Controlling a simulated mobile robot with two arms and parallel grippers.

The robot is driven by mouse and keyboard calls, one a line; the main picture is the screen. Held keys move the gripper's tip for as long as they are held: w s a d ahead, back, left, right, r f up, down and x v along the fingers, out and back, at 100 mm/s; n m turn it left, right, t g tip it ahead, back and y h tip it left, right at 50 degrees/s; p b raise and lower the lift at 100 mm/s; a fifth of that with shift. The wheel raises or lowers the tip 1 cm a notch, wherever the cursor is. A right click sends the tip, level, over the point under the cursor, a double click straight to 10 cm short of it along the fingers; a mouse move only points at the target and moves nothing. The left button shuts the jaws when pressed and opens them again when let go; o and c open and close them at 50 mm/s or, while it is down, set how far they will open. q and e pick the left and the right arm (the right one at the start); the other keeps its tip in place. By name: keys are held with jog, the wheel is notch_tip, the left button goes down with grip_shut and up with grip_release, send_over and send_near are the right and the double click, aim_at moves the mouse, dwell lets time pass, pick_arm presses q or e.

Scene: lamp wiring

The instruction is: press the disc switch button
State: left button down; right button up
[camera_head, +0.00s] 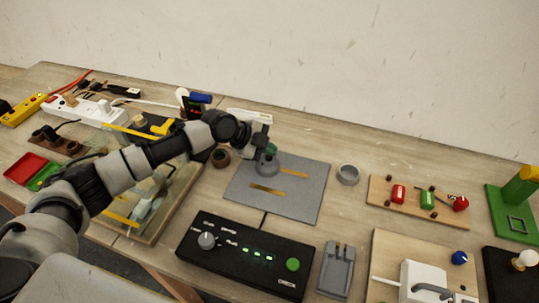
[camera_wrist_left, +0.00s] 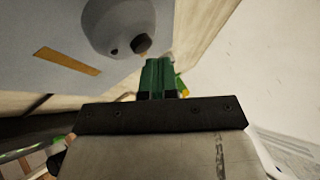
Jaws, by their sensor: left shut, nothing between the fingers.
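The disc switch (camera_head: 263,168) is a round grey body on the grey mat (camera_head: 305,203), beside a brass strip (camera_head: 290,172). In the left wrist view the disc switch (camera_wrist_left: 115,18) shows large at the top, with a dark round spot and a small tan piece on its near edge. My left gripper (camera_head: 266,148) is right at the disc switch, at its far side. In the wrist view its green fingers (camera_wrist_left: 160,75) are together and empty, just beside the tan piece; I cannot tell whether they touch it. My right gripper is not in view.
A black control box (camera_head: 245,255) with a green button stands in front of the mat. A grey ring (camera_head: 348,174) lies to its right, then a wooden board (camera_head: 412,213) with red and green parts. A white power strip (camera_head: 85,112) lies at the left.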

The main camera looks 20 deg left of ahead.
aim_at(269, 158)
pick_arm(q)
jog(key=shift+r, duration=0.1)
jog(key=shift+r+p, duration=2.05)
jog(key=shift+r, duration=0.9)
